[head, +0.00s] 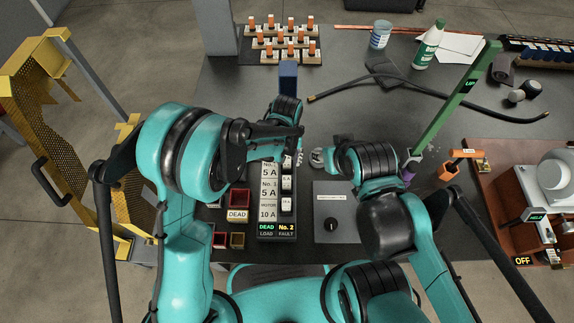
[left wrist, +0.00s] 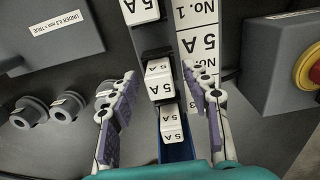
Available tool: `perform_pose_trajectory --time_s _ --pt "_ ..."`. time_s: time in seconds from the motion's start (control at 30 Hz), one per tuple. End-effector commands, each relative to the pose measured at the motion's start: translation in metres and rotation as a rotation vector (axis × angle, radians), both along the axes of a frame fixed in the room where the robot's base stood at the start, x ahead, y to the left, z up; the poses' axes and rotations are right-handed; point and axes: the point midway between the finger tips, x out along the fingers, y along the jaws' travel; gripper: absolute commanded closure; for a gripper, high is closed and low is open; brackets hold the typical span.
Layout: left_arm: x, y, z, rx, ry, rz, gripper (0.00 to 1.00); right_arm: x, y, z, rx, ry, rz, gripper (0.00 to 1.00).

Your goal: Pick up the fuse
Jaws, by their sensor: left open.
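The fuse board (head: 264,218) stands in front of me with a column of white fuse blocks (head: 287,204) beside its label strip. In the left wrist view, several white blocks marked 5 A show; the lowest white fuse block (left wrist: 172,125) lies between the fingers, with another (left wrist: 160,80) just beyond. My left gripper (left wrist: 163,92) is open and empty over this column, one finger on each side, seemingly apart from the blocks. In the head view the left gripper (head: 294,150) hides the far part of the column. My right gripper (head: 408,172) is mostly hidden near the green lever.
A rack of orange pieces (head: 283,58) stands at the back. The green lever marked UP (head: 455,97) rises on the right.

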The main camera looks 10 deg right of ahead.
Motion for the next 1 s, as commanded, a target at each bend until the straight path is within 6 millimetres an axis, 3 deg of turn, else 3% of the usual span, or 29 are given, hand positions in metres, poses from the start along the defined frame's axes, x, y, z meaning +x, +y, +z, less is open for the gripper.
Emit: perform_pose_trajectory --time_s 0.2,0.4,0.77,1.0 --pt "0.000 0.000 -0.001 0.000 0.000 0.000 0.52 0.000 0.000 0.000 0.000 0.000 0.000 0.60" --pt "0.000 0.000 -0.001 0.000 0.000 0.000 1.00 0.000 0.000 0.000 0.000 0.000 0.000 0.60" --pt "0.000 0.000 0.001 0.000 0.000 0.000 1.00 0.000 0.000 0.001 0.000 0.000 0.000 0.60" --pt "0.000 0.000 0.025 0.000 0.000 0.000 1.00 0.000 0.000 0.014 0.000 0.000 0.000 0.60"
